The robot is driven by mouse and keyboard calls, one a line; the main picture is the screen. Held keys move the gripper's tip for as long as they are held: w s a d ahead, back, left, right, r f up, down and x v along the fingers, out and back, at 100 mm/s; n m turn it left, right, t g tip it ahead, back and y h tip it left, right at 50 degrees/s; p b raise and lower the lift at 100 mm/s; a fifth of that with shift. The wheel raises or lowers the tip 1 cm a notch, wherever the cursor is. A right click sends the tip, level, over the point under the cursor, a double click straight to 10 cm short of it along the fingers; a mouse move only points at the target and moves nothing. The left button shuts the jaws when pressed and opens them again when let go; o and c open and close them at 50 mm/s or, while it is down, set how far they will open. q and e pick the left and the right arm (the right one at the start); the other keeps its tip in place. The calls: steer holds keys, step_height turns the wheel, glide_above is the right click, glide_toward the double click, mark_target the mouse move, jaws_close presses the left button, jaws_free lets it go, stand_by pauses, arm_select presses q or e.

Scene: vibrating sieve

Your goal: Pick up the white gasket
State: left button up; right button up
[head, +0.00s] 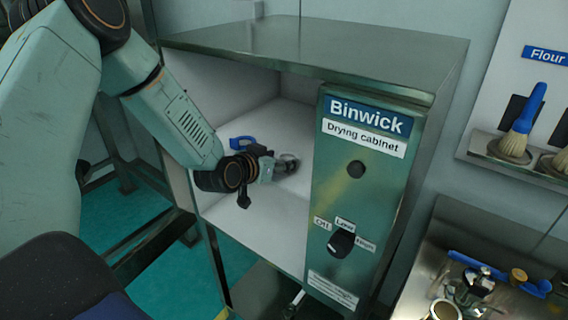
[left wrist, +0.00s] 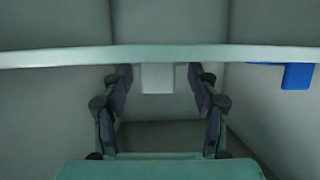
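My left gripper (head: 288,163) reaches into the open drying cabinet. In the left wrist view its two fingers (left wrist: 160,75) stand apart and open. The white gasket (left wrist: 80,56) shows there as a pale band across the whole picture, with a tab (left wrist: 157,80) hanging down between the fingers. A gap shows on each side of the tab. In the head view I cannot make out the white gasket against the white interior. My right gripper is in neither view.
A blue gasket (head: 242,142) with a tab (left wrist: 297,76) is in the cabinet too. The cabinet's green front panel (head: 357,200) bounds the opening on the right. Brushes (head: 522,130) hang on the right wall above a metal bench (head: 425,270) with tools.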

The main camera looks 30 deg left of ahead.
arm_select(q)
steer(key=shift+s+d+r, duration=0.15)
steer(key=shift+s+r, duration=0.1)
steer(key=shift+s, duration=0.05)
steer(key=shift+s+d+r, duration=0.1)
steer(key=shift+d+r, duration=0.1)
steer(key=shift+d, duration=0.15)
steer(key=shift+c, duration=1)
steer(key=shift+w+a+f, duration=0.3)
steer(key=c, duration=0.4)
steer(key=shift+s, duration=0.15)
steer(key=c, duration=0.3)
steer(key=shift+s+d+r, duration=0.1)
steer(key=shift+c, duration=0.5)
